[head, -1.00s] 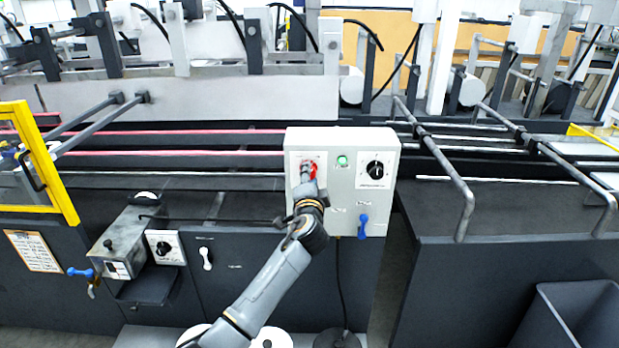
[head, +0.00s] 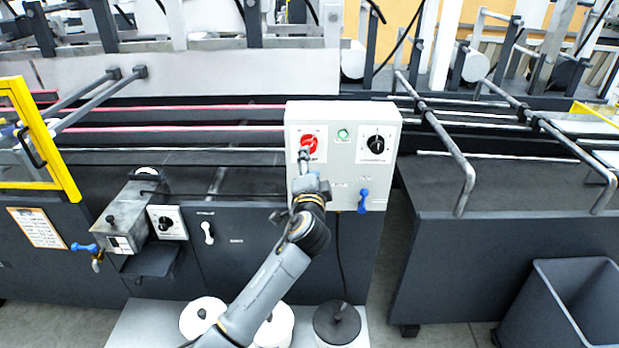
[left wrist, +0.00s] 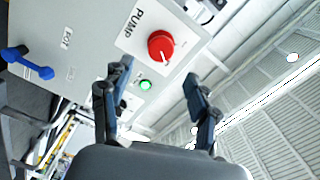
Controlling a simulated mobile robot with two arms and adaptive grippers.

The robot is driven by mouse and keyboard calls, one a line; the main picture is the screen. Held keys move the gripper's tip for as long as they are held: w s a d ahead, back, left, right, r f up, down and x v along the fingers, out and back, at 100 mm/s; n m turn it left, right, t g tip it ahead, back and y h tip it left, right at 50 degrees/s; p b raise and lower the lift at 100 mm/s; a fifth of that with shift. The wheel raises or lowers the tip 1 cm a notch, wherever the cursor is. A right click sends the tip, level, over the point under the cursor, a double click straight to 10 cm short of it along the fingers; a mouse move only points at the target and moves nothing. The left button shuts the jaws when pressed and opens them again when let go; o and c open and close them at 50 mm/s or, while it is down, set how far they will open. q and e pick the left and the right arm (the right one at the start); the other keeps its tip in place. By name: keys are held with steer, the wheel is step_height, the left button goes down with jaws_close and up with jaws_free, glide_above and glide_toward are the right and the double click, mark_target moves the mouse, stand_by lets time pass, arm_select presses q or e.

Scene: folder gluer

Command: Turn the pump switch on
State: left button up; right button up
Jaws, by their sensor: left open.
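The pump switch (head: 309,143) is a red round knob on the upper left of a light grey control box. In the left wrist view the red knob (left wrist: 161,45) sits beside the word PUMP, with a pale pointer mark on it. My left gripper (head: 304,160) is in front of the box, just below the knob. In the left wrist view its two dark fingers (left wrist: 158,80) are spread, with nothing between them; the knob shows beyond the fingertips, apart from them. My right gripper is not in view.
The control box (head: 340,186) also has a green lamp (head: 343,134), a black dial (head: 376,144) and a blue lever (head: 363,201). Metal rails (head: 440,135) stand to its right. A dark bin (head: 570,300) is at the lower right. White spools stand below.

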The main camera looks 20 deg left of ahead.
arm_select(q)
steer(key=v, duration=0.5)
steer(key=s+f+n+g+h+b, duration=0.15)
steer(key=s+f+g, duration=0.25)
steer(key=f, duration=1.5)
steer(key=s+f+m+g+h, duration=0.1)
steer(key=s+f+g+h, duration=0.2)
steer(key=f, duration=1.5)
steer(key=s+a+f+n+g, duration=0.2)
steer(key=s+f+n+g, duration=0.15)
steer(key=s+f, duration=1.5)
steer(key=s+a+f+n+g, duration=0.1)
steer(key=s+f, duration=0.3)
steer(key=s, duration=0.6)
steer(key=s+a+f+n+g, duration=0.1)
steer(key=s+f, duration=0.4)
steer(key=s, duration=0.6)
steer(key=s+a+f+n+g+b, duration=0.1)
steer(key=s+f+g, duration=0.3)
steer(key=s, duration=0.6)
steer(key=shift+s+f+n, duration=0.2)
steer(key=shift+s+n, duration=0.15)
steer(key=shift+n, duration=0.45)
steer(key=shift+h, duration=0.25)
